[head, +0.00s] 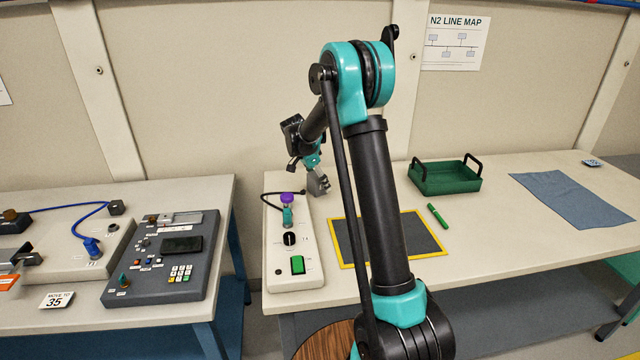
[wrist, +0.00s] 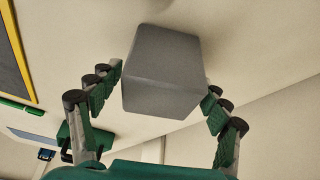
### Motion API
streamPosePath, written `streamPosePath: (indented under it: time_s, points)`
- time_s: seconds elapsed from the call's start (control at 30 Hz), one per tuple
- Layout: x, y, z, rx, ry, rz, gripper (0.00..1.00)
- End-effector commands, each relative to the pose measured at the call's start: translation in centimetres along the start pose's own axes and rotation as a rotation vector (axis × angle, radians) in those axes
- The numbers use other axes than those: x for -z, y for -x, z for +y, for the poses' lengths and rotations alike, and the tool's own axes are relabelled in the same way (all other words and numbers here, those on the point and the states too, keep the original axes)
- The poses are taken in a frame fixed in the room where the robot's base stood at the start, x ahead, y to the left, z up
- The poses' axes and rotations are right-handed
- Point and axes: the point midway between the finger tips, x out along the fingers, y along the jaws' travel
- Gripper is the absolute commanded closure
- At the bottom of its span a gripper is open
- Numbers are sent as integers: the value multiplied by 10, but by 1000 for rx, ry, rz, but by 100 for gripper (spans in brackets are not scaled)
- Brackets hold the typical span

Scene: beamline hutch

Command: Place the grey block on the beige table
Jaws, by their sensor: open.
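The grey block (head: 318,183) is on the beige table (head: 490,245) near its back edge, just right of the white control box. In the wrist view the grey block (wrist: 162,75) fills the space between my fingers, with the beige tabletop (wrist: 265,40) behind it. My gripper (head: 309,170) is at the block in the head view. In the wrist view my gripper (wrist: 163,86) is open, one finger on each side of the block. Whether a fingertip touches it is hard to tell. The block's underside is hidden in the head view.
The white control box (head: 291,245) with a purple-topped valve is close on the left. A yellow-edged dark mat (head: 420,235), a green marker (head: 437,215), a green tray (head: 445,180) and a blue cloth (head: 572,198) lie to the right. Bare tabletop lies between them.

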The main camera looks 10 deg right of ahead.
Motion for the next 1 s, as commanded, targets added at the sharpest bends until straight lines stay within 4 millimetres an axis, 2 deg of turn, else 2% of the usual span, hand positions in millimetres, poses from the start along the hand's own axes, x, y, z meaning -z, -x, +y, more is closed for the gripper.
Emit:
streamPosePath:
  time_s: [0.5, 0.7, 1.0]
  points:
    - [0, 95, 0, 0, 2, 0, 23]
    - [0, 112, 0, 0, 1, 0, 23]
    - [0, 115, 0, 0, 1, 0, 23]
